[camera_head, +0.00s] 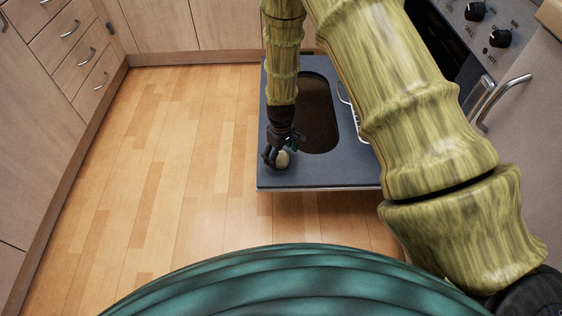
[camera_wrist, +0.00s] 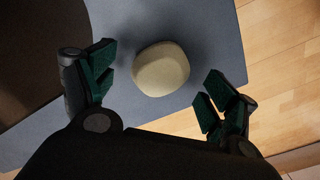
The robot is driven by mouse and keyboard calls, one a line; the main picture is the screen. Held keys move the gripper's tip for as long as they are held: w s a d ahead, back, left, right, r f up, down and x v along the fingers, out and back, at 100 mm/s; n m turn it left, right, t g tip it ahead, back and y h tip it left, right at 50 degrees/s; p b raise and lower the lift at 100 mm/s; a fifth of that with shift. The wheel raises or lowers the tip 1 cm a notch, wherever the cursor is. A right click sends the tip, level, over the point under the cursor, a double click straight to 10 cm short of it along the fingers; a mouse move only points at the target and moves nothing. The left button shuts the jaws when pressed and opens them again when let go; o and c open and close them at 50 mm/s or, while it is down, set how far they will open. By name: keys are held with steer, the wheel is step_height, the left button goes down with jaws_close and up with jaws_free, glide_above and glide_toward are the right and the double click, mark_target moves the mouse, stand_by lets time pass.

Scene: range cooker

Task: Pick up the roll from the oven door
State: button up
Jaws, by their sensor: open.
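The roll (camera_head: 283,159) is a small, rounded, pale beige lump lying on the open oven door (camera_head: 340,176) near its front left corner. In the wrist view the roll (camera_wrist: 161,69) sits between and slightly beyond the two fingers. My gripper (camera_head: 275,153) is right at the roll in the head view, partly covering it. In the wrist view my gripper (camera_wrist: 152,90) is open, with a gap between each green-padded finger and the roll. I cannot tell its exact height above the door.
The door has a dark oval window (camera_head: 318,125). A white wire rack (camera_head: 350,108) shows partly behind my arm. The oven's control knobs (camera_head: 475,11) are at the upper right. Wooden drawers (camera_head: 80,50) line the left, and the wooden floor (camera_head: 180,150) is clear.

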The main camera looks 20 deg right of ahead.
steer(key=shift+f, duration=0.7)
steer(key=c, duration=1.1)
steer(key=shift+r, duration=0.1)
